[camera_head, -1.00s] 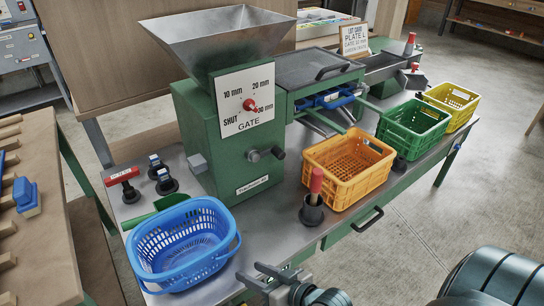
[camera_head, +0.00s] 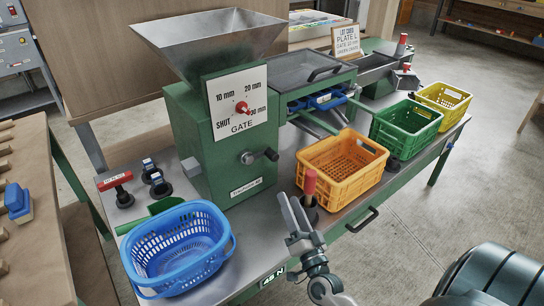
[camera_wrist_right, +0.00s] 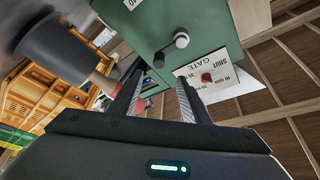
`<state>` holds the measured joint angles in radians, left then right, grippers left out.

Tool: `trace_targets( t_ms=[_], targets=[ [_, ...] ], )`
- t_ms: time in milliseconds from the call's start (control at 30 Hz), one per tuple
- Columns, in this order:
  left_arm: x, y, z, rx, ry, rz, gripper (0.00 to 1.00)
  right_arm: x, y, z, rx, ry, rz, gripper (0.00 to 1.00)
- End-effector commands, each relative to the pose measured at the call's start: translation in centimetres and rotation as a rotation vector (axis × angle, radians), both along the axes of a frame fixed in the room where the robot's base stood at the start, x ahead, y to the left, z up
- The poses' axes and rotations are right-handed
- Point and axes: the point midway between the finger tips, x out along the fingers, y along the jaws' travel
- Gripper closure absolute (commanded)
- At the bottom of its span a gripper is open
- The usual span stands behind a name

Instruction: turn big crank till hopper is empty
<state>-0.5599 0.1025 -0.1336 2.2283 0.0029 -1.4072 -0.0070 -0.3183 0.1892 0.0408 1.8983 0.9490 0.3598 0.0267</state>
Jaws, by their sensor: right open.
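The green machine (camera_head: 200,150) carries a grey metal hopper (camera_head: 200,45); I cannot tell what lies inside the hopper. A crank (camera_head: 259,155) with a dark handle sits on the machine's front, below the gate plate (camera_head: 236,100) with its red knob (camera_head: 242,107). The crank also shows in the right wrist view (camera_wrist_right: 170,50), ahead of the fingers. I cannot tell whether it is the big one. My right gripper (camera_head: 293,204) is open and empty, in front of the machine and apart from the crank. My left gripper is not in view.
A red-handled tool (camera_head: 310,184) stands in a dark holder close beside my right gripper. A blue basket (camera_head: 170,245) is at the front left. Orange (camera_head: 345,185), green (camera_head: 405,128) and yellow (camera_head: 443,97) crates line the bench's right side. A green scoop (camera_head: 165,205) lies behind the basket.

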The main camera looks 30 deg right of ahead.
Motion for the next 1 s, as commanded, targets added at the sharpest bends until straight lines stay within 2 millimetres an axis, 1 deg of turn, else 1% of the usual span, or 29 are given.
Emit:
trace_targets(
  t_ms=[100, 367, 567, 767, 867, 1000],
  targets=[
    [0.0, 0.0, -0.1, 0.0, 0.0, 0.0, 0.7, 0.0, -0.4, 0.0, 0.006, -0.008, -0.01, 0.57],
    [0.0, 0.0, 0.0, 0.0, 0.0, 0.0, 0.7, 0.0, -0.3, 0.1, 0.005, -0.007, -0.009, 0.57],
    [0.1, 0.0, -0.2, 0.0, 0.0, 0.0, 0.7, 0.7, -0.5, 0.3, 0.004, -0.007, -0.01, 0.57],
    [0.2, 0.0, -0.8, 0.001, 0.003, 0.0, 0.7, 2.6, -0.9, 1.0, 0.005, -0.008, -0.009, 0.57],
    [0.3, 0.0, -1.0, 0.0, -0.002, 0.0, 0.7, 4.1, -1.3, 1.4, 0.004, -0.009, -0.01, 0.57],
    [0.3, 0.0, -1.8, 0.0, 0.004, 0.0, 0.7, 6.4, -1.9, 2.1, 0.005, -0.008, -0.009, 0.57]
  ],
)
